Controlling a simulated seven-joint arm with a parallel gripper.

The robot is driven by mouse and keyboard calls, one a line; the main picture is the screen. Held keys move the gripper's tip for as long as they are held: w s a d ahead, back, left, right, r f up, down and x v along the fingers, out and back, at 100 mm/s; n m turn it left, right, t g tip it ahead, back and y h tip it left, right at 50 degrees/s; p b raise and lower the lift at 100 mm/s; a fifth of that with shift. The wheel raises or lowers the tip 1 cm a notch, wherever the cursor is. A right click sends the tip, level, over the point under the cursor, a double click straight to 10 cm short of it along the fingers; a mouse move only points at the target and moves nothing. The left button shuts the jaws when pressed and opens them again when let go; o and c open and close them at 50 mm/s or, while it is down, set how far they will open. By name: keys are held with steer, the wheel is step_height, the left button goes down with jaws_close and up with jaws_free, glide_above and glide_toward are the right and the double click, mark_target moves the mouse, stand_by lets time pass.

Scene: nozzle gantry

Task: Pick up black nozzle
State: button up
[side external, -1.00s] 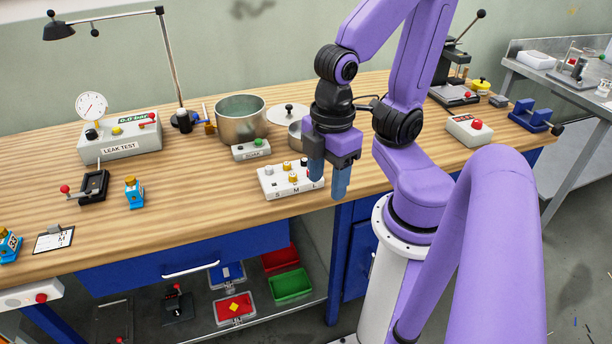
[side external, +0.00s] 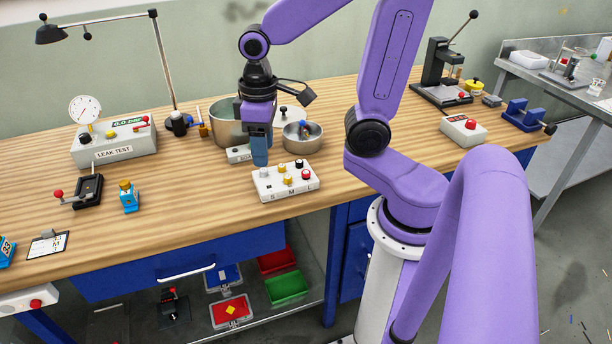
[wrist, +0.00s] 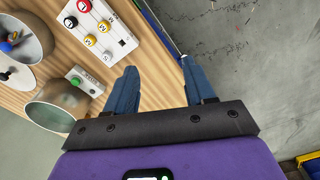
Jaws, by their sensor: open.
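A white block (side external: 270,191) marked S, M, L holds several small nozzles in rows; it also shows in the wrist view (wrist: 124,42). Its nozzles have pale, yellow and red tops. My gripper (side external: 260,164) is above the bench, just behind the block's left end. In the wrist view, its blue fingers (wrist: 158,64) are spread apart with nothing between them. They are apart from the block.
A small metal bowl (side external: 313,143) holds small blue and red parts. A large pot (side external: 222,133) stands behind my gripper, with a grey box with a green button (side external: 237,155) in front. The leak tester (side external: 113,152) is at the left. Bench in front of the block is clear.

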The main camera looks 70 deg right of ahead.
steer(key=w+d+m, duration=0.4)
steer(key=m, duration=1.1)
glide_toward(306, 172)
step_height(306, 172, down, 9)
steer(key=shift+r, duration=0.2)
stand_by(0.6)
jaws_close()
